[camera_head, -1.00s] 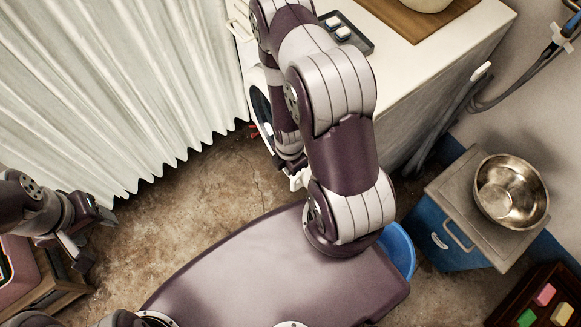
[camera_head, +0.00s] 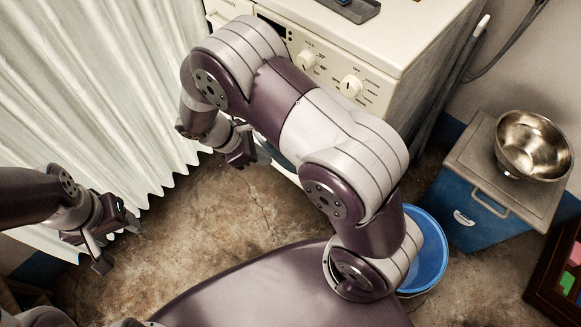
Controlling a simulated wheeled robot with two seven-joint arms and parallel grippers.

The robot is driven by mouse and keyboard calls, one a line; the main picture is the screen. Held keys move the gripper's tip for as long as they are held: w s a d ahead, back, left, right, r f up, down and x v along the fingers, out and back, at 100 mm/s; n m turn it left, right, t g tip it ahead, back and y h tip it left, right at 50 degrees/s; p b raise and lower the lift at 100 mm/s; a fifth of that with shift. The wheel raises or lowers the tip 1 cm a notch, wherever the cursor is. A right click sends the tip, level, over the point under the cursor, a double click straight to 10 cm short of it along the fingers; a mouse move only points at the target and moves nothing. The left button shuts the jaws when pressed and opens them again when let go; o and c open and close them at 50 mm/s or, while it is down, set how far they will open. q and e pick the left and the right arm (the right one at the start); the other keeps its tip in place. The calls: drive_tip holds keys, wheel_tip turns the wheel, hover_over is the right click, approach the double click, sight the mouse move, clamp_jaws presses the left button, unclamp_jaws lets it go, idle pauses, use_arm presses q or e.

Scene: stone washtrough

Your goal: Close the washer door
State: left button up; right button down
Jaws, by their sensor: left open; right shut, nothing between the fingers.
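The white washer (camera_head: 385,92) stands at the top centre, with dials on its front panel. My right arm crosses in front of it and hides most of its front. Only a small part of the round washer door (camera_head: 264,152) shows low on the front, beside my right gripper, so I cannot tell how far it stands open. My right gripper (camera_head: 241,160) is shut and empty, just left of that door part; I cannot tell whether they touch. My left gripper (camera_head: 119,247) is open and empty over the floor at the left, apart from the washer.
A white pleated curtain (camera_head: 85,100) hangs at the left of the washer. A blue bucket (camera_head: 427,250) stands at my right arm's base. A metal bowl (camera_head: 533,145) sits on a blue cabinet (camera_head: 465,215) at the right. Bare floor (camera_head: 205,225) lies between my grippers.

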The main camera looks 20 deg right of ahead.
drive_tip(key=d+r+b+x, duration=0.1)
drive_tip(key=b+x, duration=0.4)
drive_tip(key=x, duration=0.8)
drive_tip(key=shift+s+d, duration=0.25)
drive_tip(key=shift+n, duration=0.4)
drive_tip(key=d, duration=0.3)
drive_tip(key=d+p, duration=0.1)
drive_tip(key=d, duration=0.1)
drive_tip(key=shift+w+d+r, duration=0.1)
drive_tip(key=shift+w+d, duration=0.1)
drive_tip(key=shift+w, duration=0.2)
drive_tip(key=shift+d, duration=0.25)
